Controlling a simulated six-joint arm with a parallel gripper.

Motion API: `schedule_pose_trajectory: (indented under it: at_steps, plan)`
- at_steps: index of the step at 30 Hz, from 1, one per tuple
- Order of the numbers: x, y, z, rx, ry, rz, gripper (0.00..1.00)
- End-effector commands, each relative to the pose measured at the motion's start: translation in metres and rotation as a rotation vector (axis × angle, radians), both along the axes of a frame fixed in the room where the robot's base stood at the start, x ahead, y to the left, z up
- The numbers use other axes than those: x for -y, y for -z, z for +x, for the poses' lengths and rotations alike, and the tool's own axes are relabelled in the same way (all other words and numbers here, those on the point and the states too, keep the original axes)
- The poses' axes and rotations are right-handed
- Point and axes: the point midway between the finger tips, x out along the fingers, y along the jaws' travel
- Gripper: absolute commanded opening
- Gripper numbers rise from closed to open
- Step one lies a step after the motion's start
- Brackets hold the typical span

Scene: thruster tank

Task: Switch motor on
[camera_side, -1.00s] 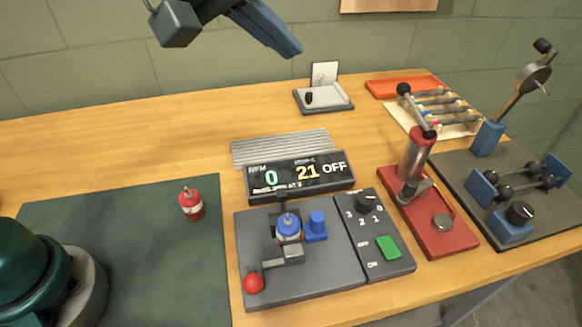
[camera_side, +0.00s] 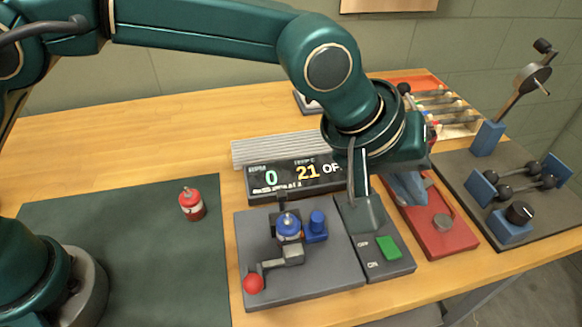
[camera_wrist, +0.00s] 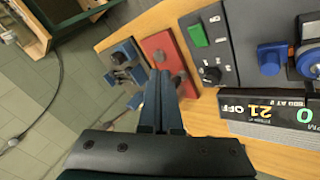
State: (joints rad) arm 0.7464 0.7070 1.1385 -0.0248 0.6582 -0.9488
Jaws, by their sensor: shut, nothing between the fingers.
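The green rocker switch (camera_side: 388,247) sits on the grey control panel (camera_side: 392,268), between OFF and ON labels. It also shows in the wrist view (camera_wrist: 197,35). A blue-topped motor (camera_side: 288,227) sits in the holder on the grey base. The display (camera_side: 300,178) reads 0 and 21; in the wrist view it also reads OFF (camera_wrist: 232,108). My gripper (camera_side: 412,196) is shut and empty, above the red stand, behind the switch and apart from it. Its fingers show in the wrist view (camera_wrist: 160,76). The black dial (camera_wrist: 212,75) shows in the wrist view but my arm hides it in the side view.
A red stand (camera_side: 440,235) lies right of the panel. A red-lever crank (camera_side: 254,284) and blue knob (camera_side: 316,225) are on the base. A red canister (camera_side: 191,203) stands on the dark mat (camera_side: 110,240). A blue-clamped rig (camera_side: 515,215) is at right.

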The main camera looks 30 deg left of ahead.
Motion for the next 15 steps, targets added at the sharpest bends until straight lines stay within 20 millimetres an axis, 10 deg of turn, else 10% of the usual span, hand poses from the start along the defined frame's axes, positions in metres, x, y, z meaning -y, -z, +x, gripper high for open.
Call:
schedule_pose_trajectory:
  at_steps: [15]
  plan:
    - [0.002,0.028,-0.003,-0.003,0.001,0.004,0.0]
